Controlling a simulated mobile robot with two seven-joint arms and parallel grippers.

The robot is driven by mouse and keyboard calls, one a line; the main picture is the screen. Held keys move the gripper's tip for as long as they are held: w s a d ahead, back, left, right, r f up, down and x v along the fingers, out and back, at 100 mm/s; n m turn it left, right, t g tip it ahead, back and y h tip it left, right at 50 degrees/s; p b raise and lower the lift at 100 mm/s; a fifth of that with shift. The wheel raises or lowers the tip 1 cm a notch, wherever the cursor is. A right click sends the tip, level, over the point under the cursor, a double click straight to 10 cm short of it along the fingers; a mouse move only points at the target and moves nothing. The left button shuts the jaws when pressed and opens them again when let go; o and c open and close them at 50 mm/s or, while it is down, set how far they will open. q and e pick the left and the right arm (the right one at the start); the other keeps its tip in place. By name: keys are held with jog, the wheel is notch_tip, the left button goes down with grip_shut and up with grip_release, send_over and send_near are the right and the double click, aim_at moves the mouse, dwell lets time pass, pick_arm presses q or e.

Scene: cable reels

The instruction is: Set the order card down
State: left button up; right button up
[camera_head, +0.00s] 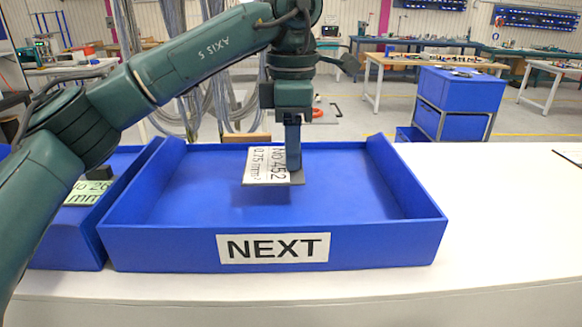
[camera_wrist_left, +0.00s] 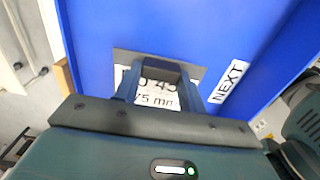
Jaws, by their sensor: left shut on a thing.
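The order card (camera_head: 262,166) is a grey plate with a white label reading "No 452" and "0.75 mm²". My left gripper (camera_head: 293,165) is shut on the card and holds it over the blue tray labelled NEXT (camera_head: 180,256). A dark shadow lies on the tray floor under the card, so the card looks raised above it. In the left wrist view the card (camera_wrist_left: 160,101) sits between the fingers, with its label partly hidden by them. The NEXT tray (camera_wrist_left: 92,22) fills much of that view. My right gripper is not in view.
Another blue tray (camera_head: 66,254) stands to the left, holding a card (camera_head: 88,193) partly hidden by my arm. The NEXT tray is otherwise empty.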

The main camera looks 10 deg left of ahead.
pick_arm(q)
jog(key=shift+f, duration=2.1)
jog(key=o, duration=1)
notch_tip(320, 180, up, 12)
jog(key=shift+r+p, duration=0.15)
jog(key=shift+p, duration=0.25)
